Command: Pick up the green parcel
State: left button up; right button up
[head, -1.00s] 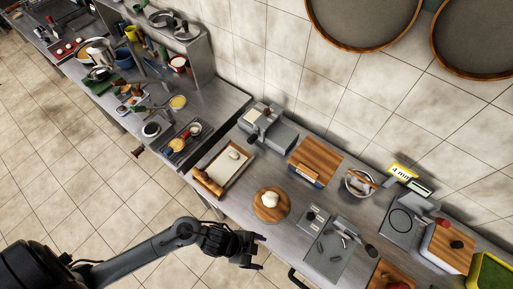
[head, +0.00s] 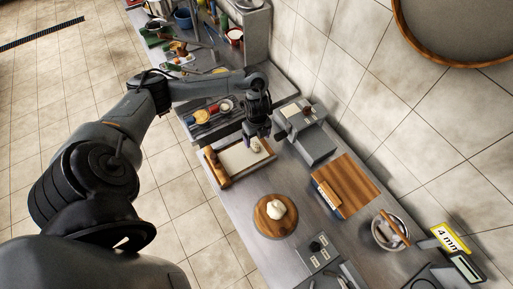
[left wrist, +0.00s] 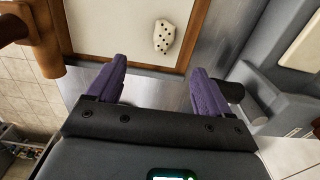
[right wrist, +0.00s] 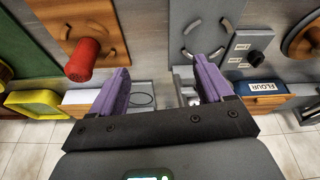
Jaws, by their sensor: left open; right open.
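A small pale parcel with dark flecks (left wrist: 164,36) lies on a white sheet in a wood-framed tray (left wrist: 120,65). No plainly green parcel shows. In the head view the parcel (head: 255,145) is near the tray's right end, just under my left gripper (head: 255,138). In the left wrist view my left gripper (left wrist: 158,68) is open and empty, its purple fingers apart, with the parcel beyond the fingertips. My right gripper (right wrist: 161,66) is open and empty above another part of the counter; it is outside the head view.
A rolling pin (head: 217,168) lies at the tray's left end. A grey machine (head: 308,130) stands close right of my left gripper. A round board with white dough (head: 276,209) is nearer.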

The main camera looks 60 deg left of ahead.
aim_at(256, 146)
pick_arm(q)
notch_tip(256, 146, down, 3)
jog(key=shift+r, duration=0.15)
jog(key=shift+w+a+f, duration=0.1)
jog(key=shift+a+f, duration=0.1)
jog(key=shift+f, duration=1.2)
jog(key=shift+a+f, duration=0.2)
jog(key=shift+f, duration=1.15)
jog(key=c, duration=1.1)
